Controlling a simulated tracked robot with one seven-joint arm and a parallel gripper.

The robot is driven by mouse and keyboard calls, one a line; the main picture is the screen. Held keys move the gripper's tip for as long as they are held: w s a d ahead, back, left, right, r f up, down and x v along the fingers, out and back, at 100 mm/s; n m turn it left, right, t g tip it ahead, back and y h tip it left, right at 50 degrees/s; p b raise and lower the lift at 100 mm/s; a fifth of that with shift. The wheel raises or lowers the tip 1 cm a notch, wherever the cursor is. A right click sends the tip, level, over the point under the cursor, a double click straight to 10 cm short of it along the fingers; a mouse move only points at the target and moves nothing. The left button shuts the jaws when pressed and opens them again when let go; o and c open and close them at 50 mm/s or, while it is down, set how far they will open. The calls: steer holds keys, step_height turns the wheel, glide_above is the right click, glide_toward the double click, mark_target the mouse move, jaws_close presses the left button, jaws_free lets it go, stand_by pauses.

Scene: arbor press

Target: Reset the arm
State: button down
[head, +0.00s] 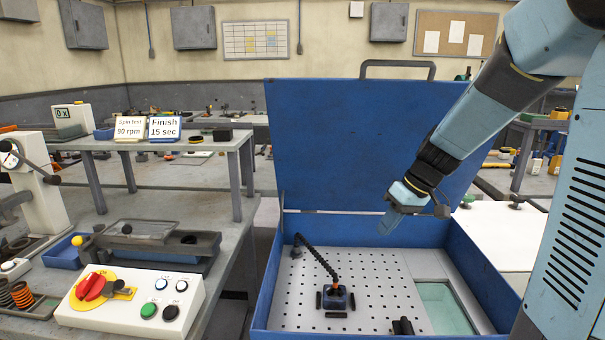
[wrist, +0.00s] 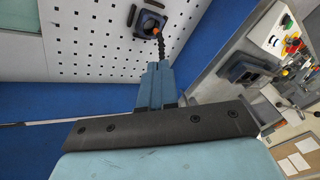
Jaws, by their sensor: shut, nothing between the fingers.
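My gripper (head: 388,222) is shut and empty, pointing down above the open blue case (head: 262,290). In the wrist view, its two blue fingers (wrist: 157,70) lie together. A small dark blue device with a segmented black and orange hose arm (head: 319,258) stands on the perforated plate inside the case. It shows beyond the fingertips in the wrist view (wrist: 150,22), and a gap to my gripper shows in the head view. A white press with a round gauge and a lever (head: 38,185) stands at the far left, partly cut off.
The case's raised lid (head: 350,140) stands behind my gripper. A white control box (head: 130,300) with a red rotary switch and several buttons is on the left bench. A grey shelf (head: 190,145) carries two signs, "Spin test 90 rpm" and "Finish 15 sec". Much of the perforated plate (head: 370,275) is clear.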

steer(key=s+d+r+m+t+h, duration=0.1)
steer(key=s+r+m+t+h, duration=0.1)
steer(key=s+r, duration=0.3)
steer(key=s+d+r+m+t+h, duration=0.2)
steer(key=s+r+m+h, duration=0.1)
steer(key=s, duration=1.1)
step_height(320, 180, up, 2)
steer(key=shift+d+r+m, duration=0.1)
steer(key=shift+d+m, duration=0.15)
steer(key=shift+m, duration=0.35)
steer(key=shift+s, duration=0.1)
steer(key=shift+s, duration=0.1)
stand_by(0.6)
